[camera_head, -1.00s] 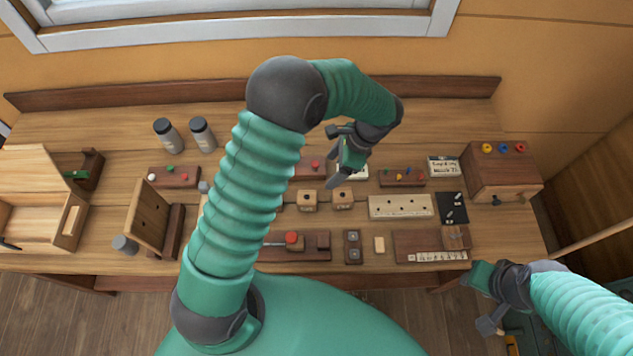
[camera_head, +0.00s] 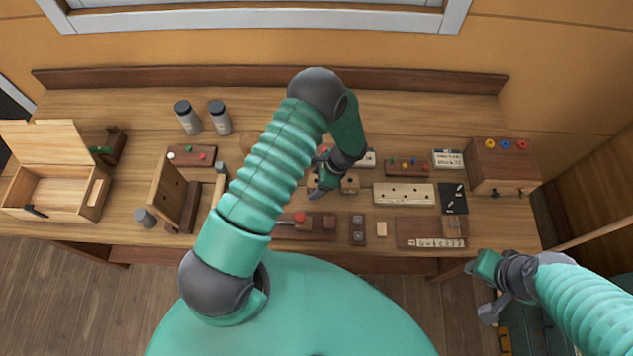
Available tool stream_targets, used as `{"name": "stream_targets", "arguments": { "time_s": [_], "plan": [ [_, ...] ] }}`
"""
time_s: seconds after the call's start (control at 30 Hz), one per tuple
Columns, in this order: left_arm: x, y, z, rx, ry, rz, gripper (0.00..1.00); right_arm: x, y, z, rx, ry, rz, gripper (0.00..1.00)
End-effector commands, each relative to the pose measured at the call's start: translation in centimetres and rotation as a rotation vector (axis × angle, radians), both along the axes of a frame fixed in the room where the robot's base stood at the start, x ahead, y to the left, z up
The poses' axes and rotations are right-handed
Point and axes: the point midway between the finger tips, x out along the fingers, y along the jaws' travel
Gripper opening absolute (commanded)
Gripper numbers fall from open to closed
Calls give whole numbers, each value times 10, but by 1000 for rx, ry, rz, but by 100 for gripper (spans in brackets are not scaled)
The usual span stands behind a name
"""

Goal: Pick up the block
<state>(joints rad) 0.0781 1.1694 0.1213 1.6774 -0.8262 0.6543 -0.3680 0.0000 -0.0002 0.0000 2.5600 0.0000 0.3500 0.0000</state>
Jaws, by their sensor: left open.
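Two small wooden cubes with dark holes stand side by side mid-table. The right cube (camera_head: 350,184) is in clear view; the left one (camera_head: 312,181) is partly covered by my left gripper. My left gripper (camera_head: 321,183) is open, pointing down at the left cube; I cannot tell whether it touches it. A small pale plain block (camera_head: 381,228) lies nearer the front edge, right of a dark two-socket piece (camera_head: 358,229). My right gripper (camera_head: 484,286) hangs off the table's front right edge, away from the blocks; its jaws are unclear.
A pale board with holes (camera_head: 404,193) lies right of the cubes. A dark tray with a red-topped piece (camera_head: 300,219) is in front of them. A wooden box (camera_head: 500,166) stands at right, an open crate (camera_head: 97,192) at left. Two bottles (camera_head: 220,118) stand at the back.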

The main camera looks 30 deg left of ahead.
Motion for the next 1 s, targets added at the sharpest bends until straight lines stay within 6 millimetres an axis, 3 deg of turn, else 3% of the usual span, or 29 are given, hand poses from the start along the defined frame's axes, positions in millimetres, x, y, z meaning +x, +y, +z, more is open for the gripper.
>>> {"name": "stream_targets", "arguments": {
  "time_s": [0.13,0.67,1.0],
  "plan": [
    [1,1,-1,-1,0,0,73,0,0,-1,0,0,0,36],
    [1,1,0,0,0,0,3,0,0,-1,0,0,0,36],
    [2,1,7,0,-2,-1,3,0,0,-4,0,0,0,36]
  ]
}}
